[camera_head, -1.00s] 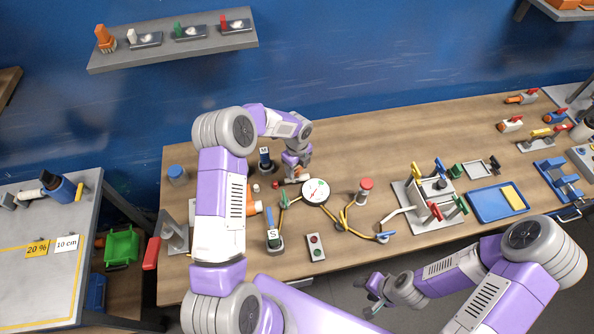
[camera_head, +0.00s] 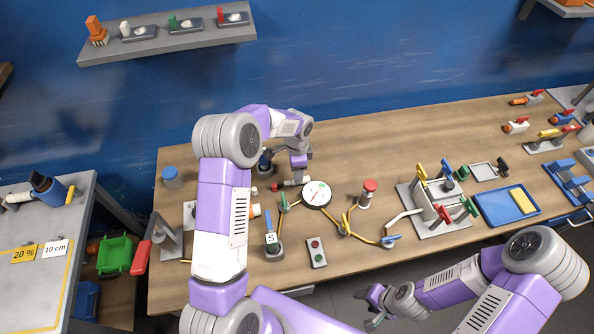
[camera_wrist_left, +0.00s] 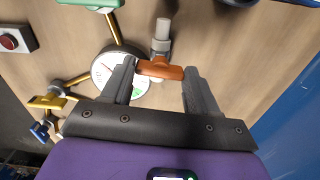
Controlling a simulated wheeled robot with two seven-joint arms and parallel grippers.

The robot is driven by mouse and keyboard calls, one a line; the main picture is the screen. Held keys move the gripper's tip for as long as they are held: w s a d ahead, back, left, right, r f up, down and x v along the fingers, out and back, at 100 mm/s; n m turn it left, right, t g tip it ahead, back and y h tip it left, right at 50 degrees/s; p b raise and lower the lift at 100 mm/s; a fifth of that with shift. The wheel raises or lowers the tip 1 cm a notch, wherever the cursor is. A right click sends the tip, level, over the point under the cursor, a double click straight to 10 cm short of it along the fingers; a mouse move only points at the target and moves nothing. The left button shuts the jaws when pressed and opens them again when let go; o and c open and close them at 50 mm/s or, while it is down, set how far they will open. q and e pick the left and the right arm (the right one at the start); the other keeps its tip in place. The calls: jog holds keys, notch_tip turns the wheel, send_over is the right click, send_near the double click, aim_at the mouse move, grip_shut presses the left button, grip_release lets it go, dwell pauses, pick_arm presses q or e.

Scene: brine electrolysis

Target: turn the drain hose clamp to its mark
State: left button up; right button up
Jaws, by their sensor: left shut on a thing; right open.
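An orange clamp handle (camera_wrist_left: 160,70) sits on a grey fitting with a pale stub (camera_wrist_left: 162,30) in the left wrist view. I take it for the drain hose clamp. My left gripper (camera_wrist_left: 158,84) has one finger at each end of the handle and is shut on it. The handle lies crosswise between the fingers. In the head view my left gripper (camera_head: 301,174) is low over the bench, left of the round gauge (camera_head: 317,194), and hides most of the clamp. I cannot make out the mark. My right gripper (camera_head: 368,308) is open and empty, off the bench's front edge.
The gauge dial (camera_wrist_left: 108,76) is close beside my left fingers. Yellow pipes (camera_head: 352,224) with a red-capped post (camera_head: 367,193) stand to its right.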

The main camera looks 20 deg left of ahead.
pick_arm(q)
jog(key=n+b, duration=0.1)
jog(key=n, duration=0.3)
jog(key=shift+n, duration=0.3)
jog(key=n+b, duration=0.1)
jog(key=n, duration=0.3)
jog(key=shift+w+r+n, duration=0.1)
jog(key=shift+n, duration=0.2)
jog(key=n, duration=0.4)
jog(key=shift+n, duration=0.3)
jog(key=n, duration=0.4)
jog(key=shift+n, duration=0.4)
jog(key=o, duration=1.1)
jog(key=shift+c, duration=0.2)
notch_tip(320, 180, up, 8)
jog(key=shift+f+p, duration=0.25)
jog(key=shift+p, duration=0.1)
